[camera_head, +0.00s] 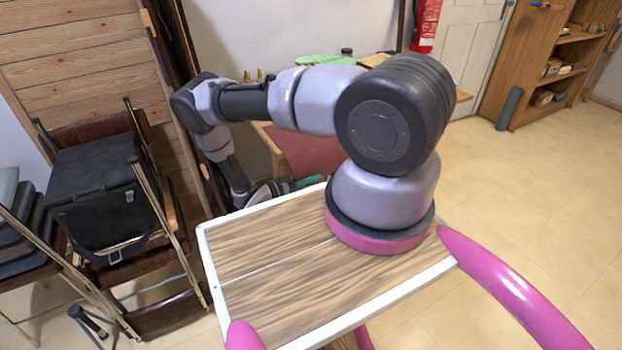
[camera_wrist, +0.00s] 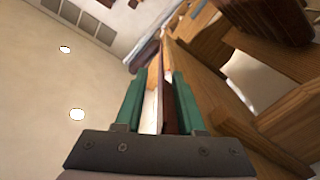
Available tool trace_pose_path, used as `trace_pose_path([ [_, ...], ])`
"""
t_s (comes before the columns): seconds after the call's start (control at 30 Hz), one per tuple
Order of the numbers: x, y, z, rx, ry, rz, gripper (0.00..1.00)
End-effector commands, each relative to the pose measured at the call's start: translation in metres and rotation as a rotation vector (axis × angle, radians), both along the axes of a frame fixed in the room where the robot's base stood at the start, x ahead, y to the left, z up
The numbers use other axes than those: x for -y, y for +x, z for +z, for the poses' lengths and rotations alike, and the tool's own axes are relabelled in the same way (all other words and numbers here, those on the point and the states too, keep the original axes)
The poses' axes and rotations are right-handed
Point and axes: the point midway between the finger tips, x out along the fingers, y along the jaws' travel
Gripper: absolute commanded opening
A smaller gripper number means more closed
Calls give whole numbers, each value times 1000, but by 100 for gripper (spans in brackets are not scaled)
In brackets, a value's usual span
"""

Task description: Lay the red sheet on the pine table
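The red sheet (camera_head: 312,150) shows behind my arm in the head view, flat and dull red, partly hidden by my arm links. It appears to lie over the pine table, whose pale wood edge (camera_head: 266,138) shows at its left. My gripper (camera_head: 300,184) is low, close to the sheet's near edge, and partly hidden by the platform edge. In the wrist view my gripper's two green fingers (camera_wrist: 158,100) stand apart. A narrow dark red strip (camera_wrist: 170,112) shows in the gap beside the right finger; I cannot tell if it touches.
A green item (camera_head: 325,60) and a small dark jar (camera_head: 347,52) are at the back by the wall. Stacked chairs with a black case (camera_head: 95,195) stand at the left. A wooden shelf (camera_head: 550,60) stands at the far right. The floor (camera_head: 540,190) at the right is clear.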

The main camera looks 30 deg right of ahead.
Motion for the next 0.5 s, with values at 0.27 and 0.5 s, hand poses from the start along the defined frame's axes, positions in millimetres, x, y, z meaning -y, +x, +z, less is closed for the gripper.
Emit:
trace_pose_path([
  [0.27, -18, 1, 0, 0, 2, 5, 38],
  [0.5, -66, -1, -1, 2, 2, 5, 38],
])
